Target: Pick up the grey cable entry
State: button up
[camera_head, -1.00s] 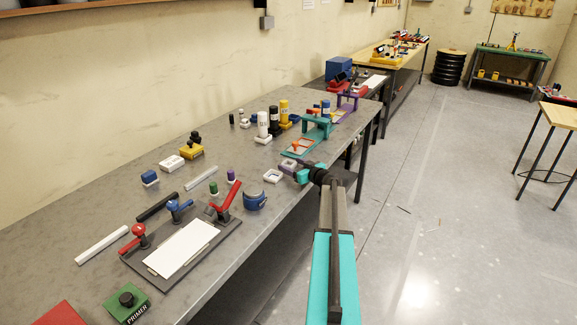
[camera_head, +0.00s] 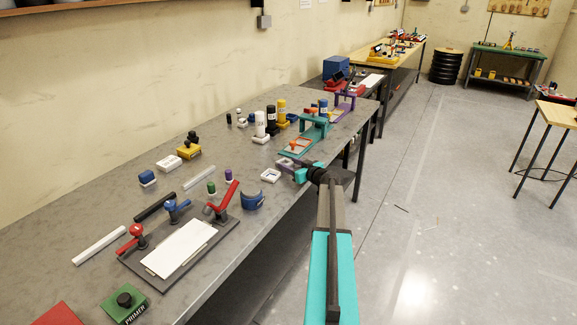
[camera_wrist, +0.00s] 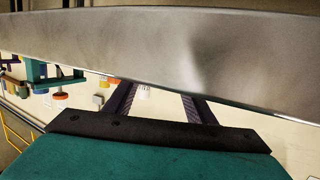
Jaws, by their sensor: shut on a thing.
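My gripper (camera_head: 288,167) is at the bench's right edge, low over the top, beside a small white square tray. In the wrist view two dark purple fingers (camera_wrist: 158,98) stand apart and run up behind a broad, smooth grey surface (camera_wrist: 190,60), which hides their tips. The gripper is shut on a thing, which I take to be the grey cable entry. It is not clearly seen; I cannot tell whether the grey surface is the cable entry or something else. In the head view it is too small or hidden by my gripper.
The white square tray (camera_head: 270,175) lies just left of my gripper. A teal stand (camera_head: 314,127) is behind it, with white, black and yellow bottles to the left. A blue curved piece (camera_head: 252,200) and a clamp board (camera_head: 135,262) lie nearer. Open floor is at right.

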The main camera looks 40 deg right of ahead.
jog(key=shift+r, duration=0.1)
jog(key=shift+r+b, duration=0.5)
jog(key=shift+r, duration=0.2)
jog(key=shift+r+b, duration=0.4)
jog(key=shift+r, duration=0.45)
jog(key=s+a+b, duration=0.1)
jog(key=s+a, duration=0.2)
jog(key=s, duration=0.1)
jog(key=s+a+r+b, duration=0.1)
jog(key=s+a+b, duration=0.1)
jog(key=s+a, duration=0.1)
jog(key=s+a+b, duration=0.1)
jog(key=s+a, duration=0.2)
jog(key=s, duration=0.2)
jog(key=shift+a+r, duration=0.2)
jog(key=shift+r, duration=0.05)
jog(key=shift+s+a+b, duration=0.2)
jog(key=shift+s+b, duration=0.1)
jog(key=shift+s, duration=0.05)
jog(key=shift+s, duration=0.1)
